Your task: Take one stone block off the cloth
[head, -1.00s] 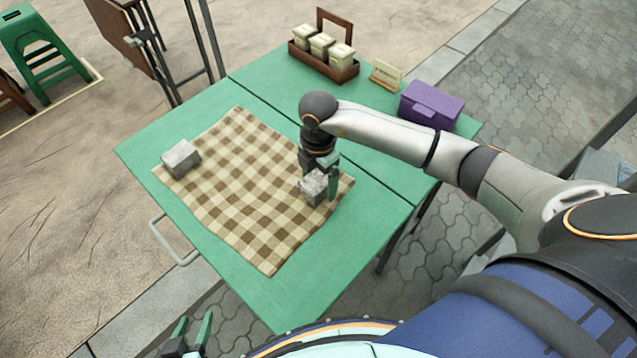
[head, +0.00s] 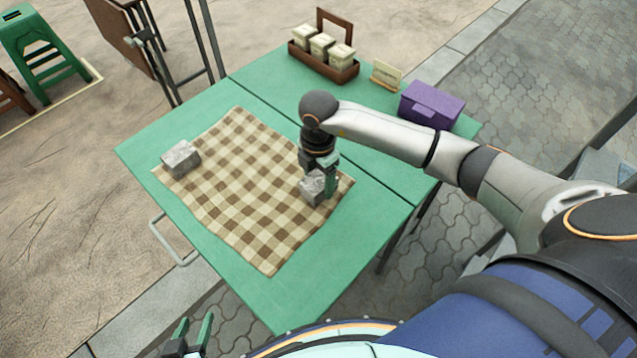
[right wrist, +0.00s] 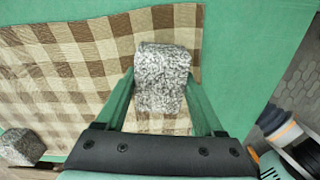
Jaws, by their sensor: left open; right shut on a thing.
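A brown-and-cream checked cloth (head: 250,190) lies on the green table. One grey stone block (head: 181,158) sits on the cloth's far left corner; it also shows in the right wrist view (right wrist: 22,147). A second grey stone block (head: 312,187) is at the cloth's right corner, and in the right wrist view (right wrist: 162,75) it is between my right gripper's fingers. My right gripper (head: 322,184) is shut on this block. I cannot tell whether the block touches the cloth. My left gripper (head: 191,338) is open and empty, low in front of the table.
A wooden carrier (head: 325,62) with several cream containers stands at the table's back. A small sign (head: 386,75) and a purple box (head: 432,104) stand to its right. Bare green tabletop surrounds the cloth. A green stool (head: 42,50) is at the far left.

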